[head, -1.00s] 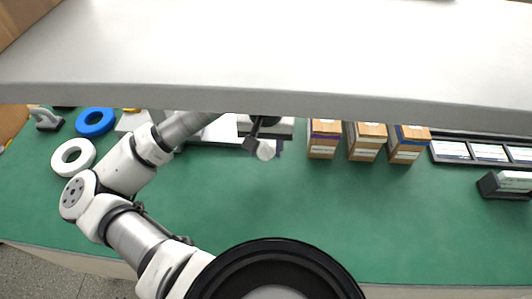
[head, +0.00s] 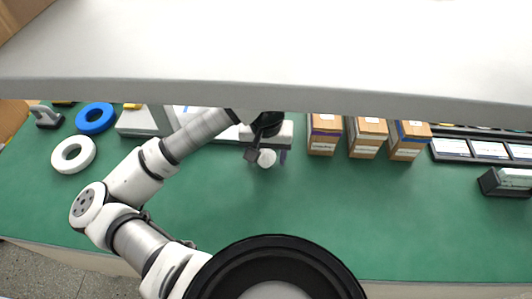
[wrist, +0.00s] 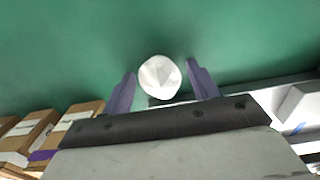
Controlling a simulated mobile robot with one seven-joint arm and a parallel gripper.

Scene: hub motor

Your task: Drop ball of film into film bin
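The ball of film (head: 266,158) is a small, white, crumpled ball. In the wrist view the ball (wrist: 160,77) sits between the two purple fingers of my gripper (wrist: 161,80), near their tips. Thin green gaps show beside it, but it travels with the gripper. My gripper (head: 266,155) holds it over the green table, below the shelf edge in the head view. I cannot make out a film bin in either view.
A grey shelf (head: 270,70) spans the top of the head view above the table (head: 350,220). Cardboard boxes (head: 367,137) stand right of the gripper. Blue (head: 82,122) and white rings (head: 55,154) lie left. The table's middle and right front are clear.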

